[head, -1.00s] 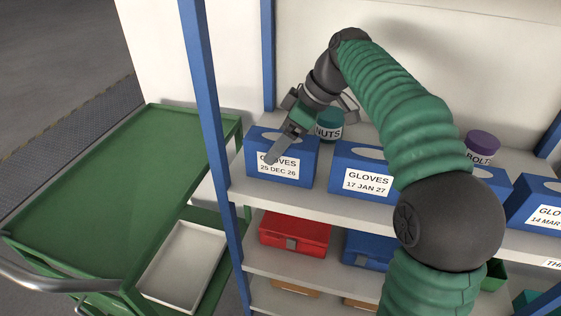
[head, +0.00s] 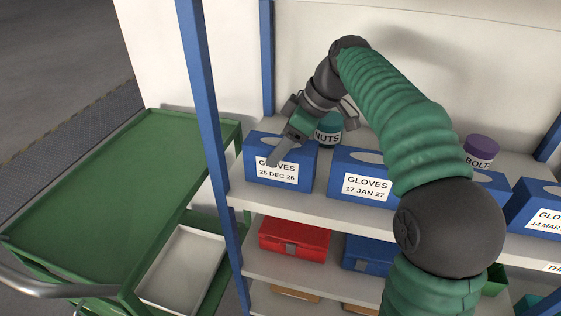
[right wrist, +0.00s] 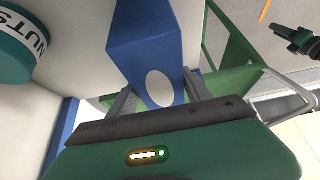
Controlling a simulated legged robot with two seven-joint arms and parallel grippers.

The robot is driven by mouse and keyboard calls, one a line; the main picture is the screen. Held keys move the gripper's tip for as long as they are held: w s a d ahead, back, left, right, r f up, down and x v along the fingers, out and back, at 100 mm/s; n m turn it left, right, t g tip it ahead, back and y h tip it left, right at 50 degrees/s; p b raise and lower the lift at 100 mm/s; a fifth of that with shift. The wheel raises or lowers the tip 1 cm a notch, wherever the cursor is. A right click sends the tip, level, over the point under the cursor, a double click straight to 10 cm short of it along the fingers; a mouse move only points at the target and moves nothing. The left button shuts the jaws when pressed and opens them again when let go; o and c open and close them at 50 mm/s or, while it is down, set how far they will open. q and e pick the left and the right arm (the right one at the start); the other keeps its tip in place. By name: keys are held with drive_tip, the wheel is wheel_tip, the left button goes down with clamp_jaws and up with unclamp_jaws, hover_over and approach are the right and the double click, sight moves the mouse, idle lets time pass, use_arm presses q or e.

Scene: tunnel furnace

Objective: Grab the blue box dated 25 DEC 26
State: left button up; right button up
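The blue box dated 25 DEC 26 (head: 298,152), labelled GLOVES, stands upright at the left end of the upper shelf. Its top has a pale oval. My right gripper (head: 287,143) reaches down over it, with one finger across the front and part of the label. In the right wrist view, the box (right wrist: 135,45) lies between the two spread fingers of the right gripper (right wrist: 160,100). Whether they touch its sides I cannot tell. What looks like my left gripper (right wrist: 292,40) shows small at the upper right of that view, its opening unclear.
A NUTS jar (head: 329,127) stands close behind the box. The GLOVES box dated 17 JAN 27 (head: 340,181) is to its right. A blue shelf post (head: 208,110) rises at the left. A green cart (head: 110,190) stands beyond it, its top empty.

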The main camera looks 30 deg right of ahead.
clamp_jaws()
drive_tip(key=shift+r, duration=0.15)
